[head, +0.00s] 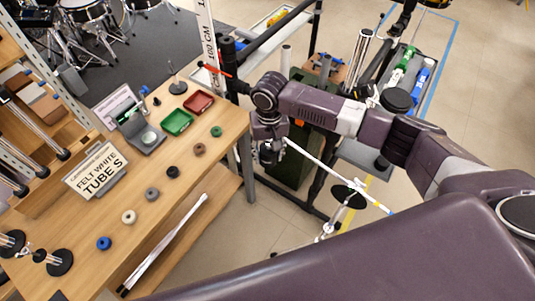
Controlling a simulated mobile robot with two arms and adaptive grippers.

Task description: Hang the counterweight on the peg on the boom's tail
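My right gripper (270,154) points down beside the table's right edge, close to the upper left end of a white boom (335,174). Its fingers are small and dark, so I cannot tell whether they are open, shut or holding something. The boom slopes down to the right to a blue tip (391,212). I cannot make out the peg on its tail. No thing is clearly the counterweight. Blue (104,243), cream (129,216), grey (152,194), black (172,172), brown (199,149) and green (216,131) round pieces lie in a row on the table. My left gripper is not in view.
A dark disc (349,196) stands below the boom. A dark green box (292,160) is behind my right arm.

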